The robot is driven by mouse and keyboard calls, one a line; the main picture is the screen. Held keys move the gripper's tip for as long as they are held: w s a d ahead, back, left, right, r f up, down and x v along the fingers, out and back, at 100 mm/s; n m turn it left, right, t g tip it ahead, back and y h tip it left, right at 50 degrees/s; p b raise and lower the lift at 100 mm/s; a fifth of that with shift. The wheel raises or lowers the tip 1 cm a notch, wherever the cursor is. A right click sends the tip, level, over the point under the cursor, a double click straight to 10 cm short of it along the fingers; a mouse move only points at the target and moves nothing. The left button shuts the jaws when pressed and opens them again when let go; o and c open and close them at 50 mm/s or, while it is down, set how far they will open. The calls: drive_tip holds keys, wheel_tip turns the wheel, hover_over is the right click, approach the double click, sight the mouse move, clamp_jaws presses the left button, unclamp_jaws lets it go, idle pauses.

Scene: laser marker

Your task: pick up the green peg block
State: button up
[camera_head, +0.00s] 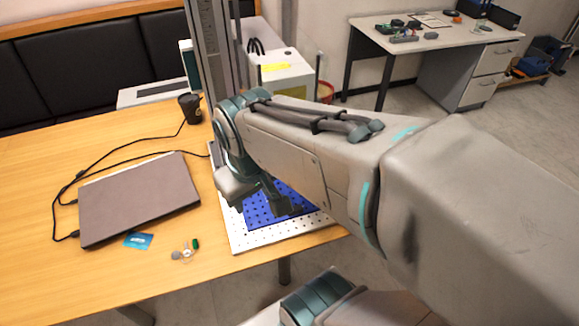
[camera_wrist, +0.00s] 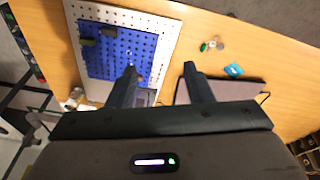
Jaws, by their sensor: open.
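Two small dark, greenish blocks show in the wrist view at the left of the blue perforated plate (camera_wrist: 125,48): one block (camera_wrist: 88,43) near its left edge, another block (camera_wrist: 108,31) just beside it. I take these for peg blocks, but cannot tell which is the green one. The blue plate lies on a white perforated board (camera_wrist: 165,20). My gripper (camera_wrist: 160,68) is open and empty, its fingers apart above the table's near part, with the blocks off to its left. In the head view my gripper (camera_head: 268,200) hangs over the blue plate (camera_head: 258,215) and hides part of it.
A closed laptop (camera_head: 140,195) with cables lies left on the wooden table (camera_head: 100,290). A dark cup (camera_head: 190,107) and a grey column (camera_head: 208,60) stand behind.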

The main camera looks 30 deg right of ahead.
drive_tip(key=w+d+f+n+g+h+b, duration=0.2)
drive_tip(key=w+d+f+n+h+b, duration=0.1)
drive_tip(key=f+b, duration=0.4)
drive_tip(key=w+d+f+n+g+h+b, duration=0.1)
drive_tip(key=w+d+f+n+h+b, duration=0.3)
drive_tip(key=w+f+n+h+b, duration=0.1)
drive_tip(key=w+d+f+n+g+h+b, duration=0.2)
drive_tip(key=w+d+f+n+h+b, duration=0.2)
drive_tip(key=w+f+b, duration=0.5)
wheel_tip(320, 180, down, 4)
drive_tip(key=shift+w+d+f+n+g+h, duration=0.1)
drive_tip(key=shift+n+g+h, duration=0.05)
drive_tip(key=shift+n, duration=0.4)
drive_tip(key=shift+w+d+r+n+g+h, duration=0.1)
drive_tip(key=shift+n+g+h, duration=0.05)
drive_tip(key=shift+n, duration=0.4)
drive_tip(key=shift+d+f, duration=0.15)
drive_tip(key=b+x, duration=0.1)
drive_tip(key=x, duration=0.6)
drive_tip(key=shift+d, duration=0.1)
drive_tip(key=shift+s+r+b+x, duration=0.15)
drive_tip(key=shift+b+x, duration=0.3)
drive_tip(key=shift+x, duration=1.1)
drive_tip(key=shift+s+r+b+x, duration=0.15)
drive_tip(key=shift+b+x, duration=0.25)
drive_tip(key=shift+x, duration=1.2)
clamp_jaws()
